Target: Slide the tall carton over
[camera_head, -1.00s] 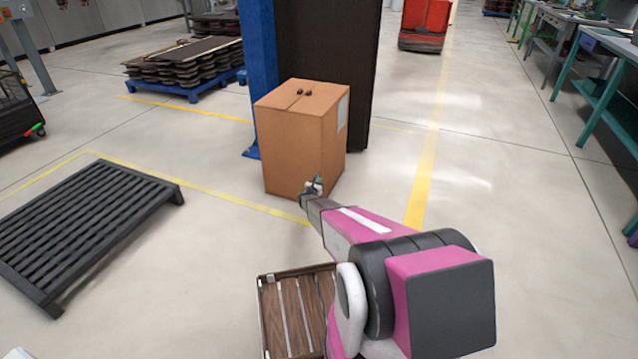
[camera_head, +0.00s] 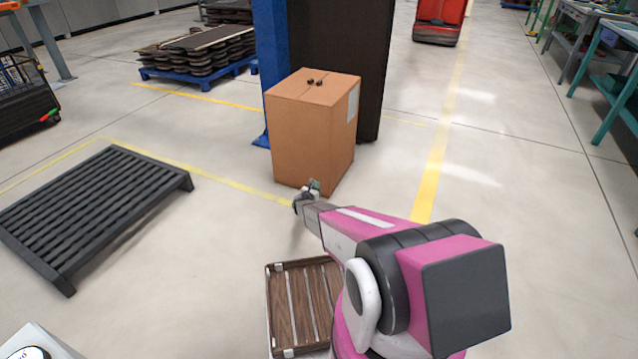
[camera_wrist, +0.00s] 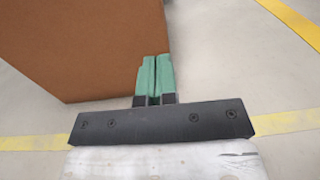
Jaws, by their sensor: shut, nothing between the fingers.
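The tall brown carton (camera_head: 312,130) stands upright on the floor in front of a blue post and a dark panel. It has a pale label on its right side and small dark marks on its top. My gripper (camera_head: 314,187) is low, by the carton's near bottom edge in the head view. In the wrist view the green fingertips of my gripper (camera_wrist: 155,72) are together, with nothing between them. The carton (camera_wrist: 75,45) fills the upper left there, close beside the fingers. I cannot tell whether they touch.
A dark slatted pallet (camera_head: 95,205) lies at the left. A wooden slatted crate (camera_head: 290,262) is on the floor beside my arm. The blue post (camera_head: 272,60) and dark panel (camera_head: 367,75) stand behind the carton. Floor right of the yellow line (camera_head: 440,140) is clear.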

